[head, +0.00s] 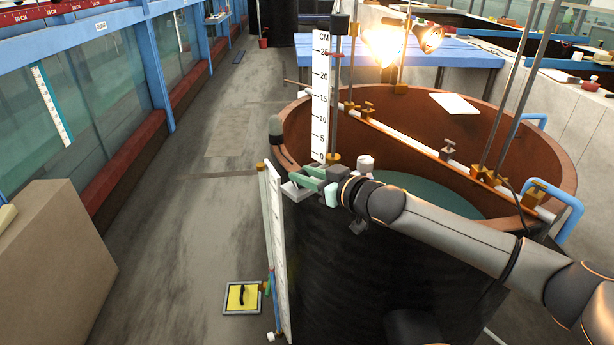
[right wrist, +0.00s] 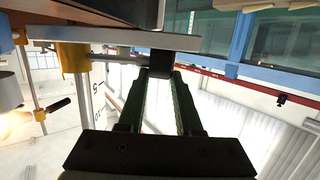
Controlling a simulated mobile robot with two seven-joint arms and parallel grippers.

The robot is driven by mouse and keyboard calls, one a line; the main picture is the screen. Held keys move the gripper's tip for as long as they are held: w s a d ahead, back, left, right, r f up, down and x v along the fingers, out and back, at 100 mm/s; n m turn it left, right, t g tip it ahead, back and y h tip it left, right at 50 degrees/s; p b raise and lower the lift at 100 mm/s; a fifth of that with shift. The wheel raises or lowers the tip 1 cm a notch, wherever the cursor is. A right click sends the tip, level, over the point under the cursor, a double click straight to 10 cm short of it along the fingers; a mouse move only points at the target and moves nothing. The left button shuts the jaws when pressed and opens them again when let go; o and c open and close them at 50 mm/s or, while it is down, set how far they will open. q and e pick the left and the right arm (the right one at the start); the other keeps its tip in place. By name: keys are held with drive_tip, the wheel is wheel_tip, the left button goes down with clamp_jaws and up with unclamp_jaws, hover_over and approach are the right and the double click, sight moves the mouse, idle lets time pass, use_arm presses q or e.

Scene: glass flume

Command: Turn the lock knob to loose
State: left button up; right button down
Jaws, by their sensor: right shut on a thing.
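My right gripper (head: 300,176) comes in from the right over the near rim of the round brown tank. Its green fingers lie just left of the foot of the white centimetre scale (head: 320,100). In the right wrist view the fingers (right wrist: 165,80) are shut on a small black knob (right wrist: 163,62). The knob sits at the end of a thin grey shaft (right wrist: 118,60) that comes out of a brass collar (right wrist: 74,58). In the head view the fingers hide the knob. I cannot read whether it is tight or loose. My left gripper is in neither view.
The brown tank (head: 545,150) holds water and has a white rail (head: 405,147) with brass clamps across it. Two lit lamps (head: 385,45) stand behind. A second upright scale (head: 277,250) stands at its left. A yellow pad (head: 243,297) lies on the floor. The aisle left is mostly clear.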

idle(0.3)
drive_tip(key=c, duration=0.6)
unclamp_jaws()
drive_tip(key=v, duration=0.4)
drive_tip(key=b+v, duration=0.1)
drive_tip(key=v, duration=0.7)
drive_tip(key=shift+s+d+r+b, duration=0.1)
drive_tip(key=shift+s+r+b, duration=0.1)
drive_tip(key=shift+r+b, duration=0.1)
